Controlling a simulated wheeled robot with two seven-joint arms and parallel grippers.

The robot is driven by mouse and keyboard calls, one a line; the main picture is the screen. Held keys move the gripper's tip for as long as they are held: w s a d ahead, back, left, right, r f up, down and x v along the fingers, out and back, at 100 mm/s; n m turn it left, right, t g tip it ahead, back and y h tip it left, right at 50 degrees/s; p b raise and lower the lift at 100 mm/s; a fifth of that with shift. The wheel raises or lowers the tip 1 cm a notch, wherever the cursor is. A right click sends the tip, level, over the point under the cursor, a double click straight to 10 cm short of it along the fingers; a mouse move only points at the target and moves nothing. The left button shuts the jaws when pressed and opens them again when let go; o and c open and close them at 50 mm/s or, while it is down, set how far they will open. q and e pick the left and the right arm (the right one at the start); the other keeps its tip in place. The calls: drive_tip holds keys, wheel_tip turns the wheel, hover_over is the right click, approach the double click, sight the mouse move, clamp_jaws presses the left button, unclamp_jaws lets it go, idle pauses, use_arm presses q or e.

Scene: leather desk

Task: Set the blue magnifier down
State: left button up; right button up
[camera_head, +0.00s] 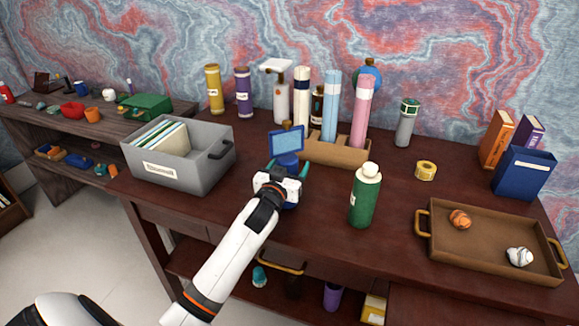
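The blue magnifier (287,142) is upright near the middle of the desk, its rectangular pale-blue lens framed in darker blue. My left gripper (287,168) reaches in from the lower left, with a teal finger on each side of the magnifier's lower part, and appears shut on it. My wrist hides much of the lower part, so I cannot tell whether it touches the desk (325,215). My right gripper is not in view.
A grey bin (205,168) stands left. Behind is a brown rack (340,152) with tall tubes. A green bottle (365,195) stands right, then a brown tray (490,250) holding two small items. A yellow tape roll (426,170) lies behind the tray.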

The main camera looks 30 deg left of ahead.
use_arm(q)
drive_tip(key=shift+r, duration=0.25)
drive_tip(key=v, duration=1.2)
